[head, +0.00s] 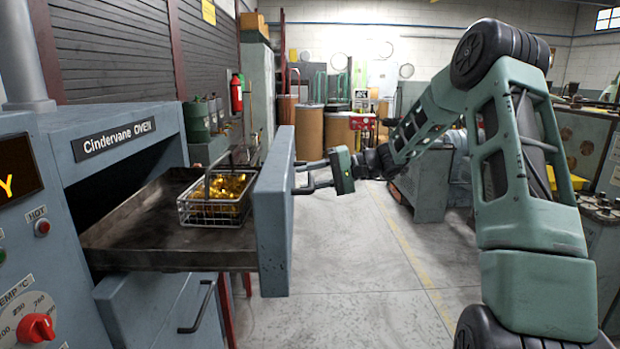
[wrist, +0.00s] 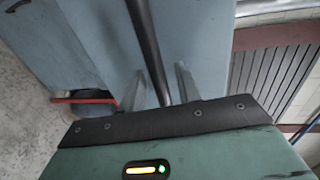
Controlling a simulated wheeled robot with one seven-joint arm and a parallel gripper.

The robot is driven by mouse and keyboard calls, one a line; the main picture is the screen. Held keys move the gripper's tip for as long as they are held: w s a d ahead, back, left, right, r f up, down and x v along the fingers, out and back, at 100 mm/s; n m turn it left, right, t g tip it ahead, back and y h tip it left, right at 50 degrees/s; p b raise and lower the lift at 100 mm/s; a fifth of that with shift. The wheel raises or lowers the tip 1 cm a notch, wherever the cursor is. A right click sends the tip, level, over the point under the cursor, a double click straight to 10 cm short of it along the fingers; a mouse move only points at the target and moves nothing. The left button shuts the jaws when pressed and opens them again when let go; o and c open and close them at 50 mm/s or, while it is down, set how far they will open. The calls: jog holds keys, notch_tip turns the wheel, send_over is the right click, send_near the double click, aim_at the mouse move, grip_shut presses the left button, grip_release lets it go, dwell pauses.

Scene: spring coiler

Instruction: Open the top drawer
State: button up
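The top drawer (head: 272,215) of the blue-grey oven is pulled far out, its dark tray (head: 130,245) exposed. A wire basket (head: 212,213) of shiny gold pieces stands in the tray. My gripper (head: 308,178) is at the outer face of the drawer front, by its handle. In the wrist view, the dark handle bar (wrist: 146,40) passes between the two fingers of my gripper (wrist: 158,88). The fingers stand apart with gaps beside the bar, so the gripper looks open around it. Contact with the bar cannot be made out.
A lower drawer (head: 160,312) with a dark handle (head: 197,305) is below the top one. The oven's control panel with a red knob (head: 36,328) is at the left. Clear concrete floor (head: 370,270) lies in front of the drawer. Green machinery (head: 425,185) and barrels stand farther back.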

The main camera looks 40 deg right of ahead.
jog(key=b+v, duration=0.4)
jog(key=v, duration=1.3)
jog(key=shift+d, duration=0.2)
jog(key=shift+s, duration=0.15)
